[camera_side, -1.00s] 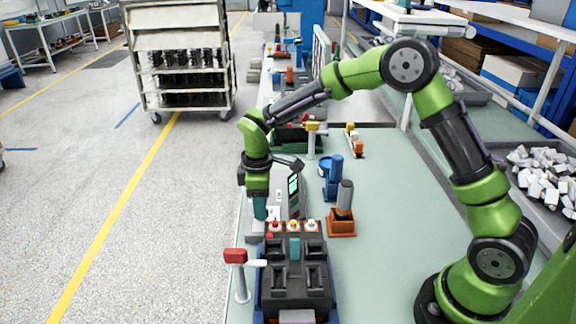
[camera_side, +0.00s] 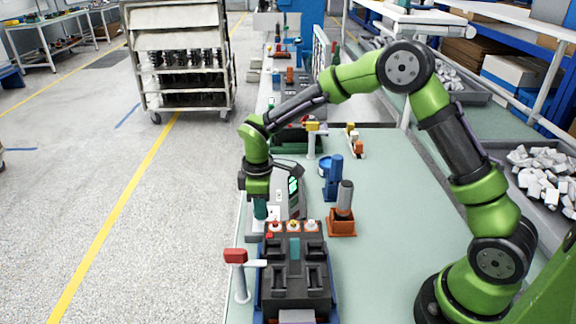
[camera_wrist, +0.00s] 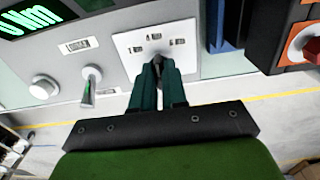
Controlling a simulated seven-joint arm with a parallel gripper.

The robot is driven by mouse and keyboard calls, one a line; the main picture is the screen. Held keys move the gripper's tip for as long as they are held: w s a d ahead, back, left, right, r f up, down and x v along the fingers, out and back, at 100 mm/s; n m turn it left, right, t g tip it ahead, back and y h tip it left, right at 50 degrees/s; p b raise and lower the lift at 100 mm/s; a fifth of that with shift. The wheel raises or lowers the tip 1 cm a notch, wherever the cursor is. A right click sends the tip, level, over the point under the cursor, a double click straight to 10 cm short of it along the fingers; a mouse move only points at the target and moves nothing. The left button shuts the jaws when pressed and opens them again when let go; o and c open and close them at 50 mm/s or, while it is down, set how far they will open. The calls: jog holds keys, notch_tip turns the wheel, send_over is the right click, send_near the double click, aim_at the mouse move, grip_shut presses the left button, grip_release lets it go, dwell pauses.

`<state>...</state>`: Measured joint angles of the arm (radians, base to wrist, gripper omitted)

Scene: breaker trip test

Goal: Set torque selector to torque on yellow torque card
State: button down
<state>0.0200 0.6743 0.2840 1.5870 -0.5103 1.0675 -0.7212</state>
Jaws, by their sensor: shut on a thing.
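The grey instrument unit (camera_side: 288,192) stands on the bench behind the dark fixture, its green-lit display (camera_wrist: 38,18) partly in the wrist view. On its panel is a white selector plate (camera_wrist: 128,42) with small marks along its top edge, too small to read surely. My gripper (camera_wrist: 158,72) has its teal fingers shut on a dark selector knob (camera_wrist: 158,60) in front of this plate. The fingers hide most of the knob, so its setting is unclear. In the side view my gripper (camera_side: 260,208) points down at the unit. A yellow piece (camera_side: 317,126) tops a post farther back; I cannot read any value on it.
A small lever (camera_wrist: 90,88) and a round white knob (camera_wrist: 43,88) sit left of the selector. The dark fixture (camera_side: 294,272), an orange block (camera_side: 341,226) and a red-topped post (camera_side: 236,256) stand close by.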

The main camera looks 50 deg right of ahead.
jog(key=shift+m, duration=0.3)
jog(key=m, duration=0.4)
jog(key=shift+m, duration=2.1)
jog(key=c, duration=1.2)
grip_release()
jog(key=shift+o, duration=0.2)
notch_tip(320, 180, up, 17)
